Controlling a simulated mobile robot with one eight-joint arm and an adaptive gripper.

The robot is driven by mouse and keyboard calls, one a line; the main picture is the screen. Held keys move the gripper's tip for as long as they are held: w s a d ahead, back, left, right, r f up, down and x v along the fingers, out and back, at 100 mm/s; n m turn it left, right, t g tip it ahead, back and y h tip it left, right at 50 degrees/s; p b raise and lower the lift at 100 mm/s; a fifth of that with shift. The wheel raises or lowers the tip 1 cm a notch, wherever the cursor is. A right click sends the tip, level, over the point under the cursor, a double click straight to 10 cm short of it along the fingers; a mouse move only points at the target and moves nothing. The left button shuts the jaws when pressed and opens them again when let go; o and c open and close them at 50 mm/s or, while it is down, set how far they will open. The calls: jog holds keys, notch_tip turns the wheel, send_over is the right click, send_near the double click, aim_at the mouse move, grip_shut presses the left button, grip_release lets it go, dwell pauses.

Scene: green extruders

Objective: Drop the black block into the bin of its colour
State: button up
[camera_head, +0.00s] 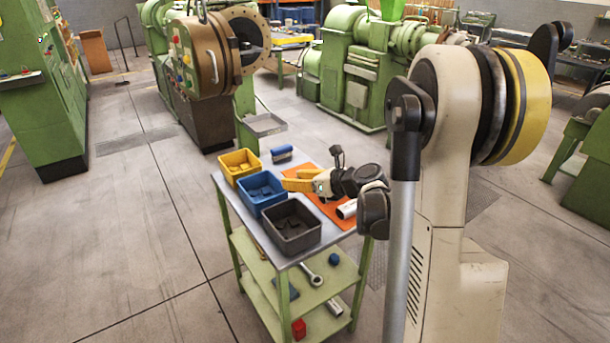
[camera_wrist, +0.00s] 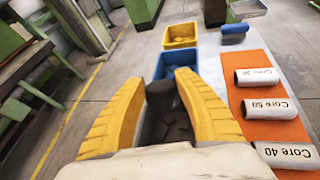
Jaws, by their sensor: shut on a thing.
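My gripper (camera_head: 286,180) with yellow fingers is over the cart top, beside the blue bin in the head view. In the wrist view my gripper (camera_wrist: 163,82) is shut on a dark block (camera_wrist: 162,95), held between the fingertips. The block cannot be made out in the head view. The black bin (camera_head: 294,248) stands at the near end of the row of bins. In the wrist view the dark interior of the black bin (camera_wrist: 166,128) shows between the fingers, below the block. Fingers hide part of its rim.
A blue bin (camera_head: 266,211) and a yellow bin (camera_head: 240,175) stand beyond the black bin. Several white cores, one marked Core 50 (camera_wrist: 268,107), lie on an orange mat (camera_wrist: 255,75). A blue object (camera_head: 282,154) lies at the far end. A lower shelf holds tools.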

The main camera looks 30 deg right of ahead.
notch_tip(320, 180, down, 5)
jog(key=b, duration=0.3)
jog(key=o, duration=1.3)
jog(key=shift+r, duration=0.1)
jog(key=v, duration=1.2)
jog(key=shift+w+r, duration=0.1)
jog(key=shift+r, duration=0.05)
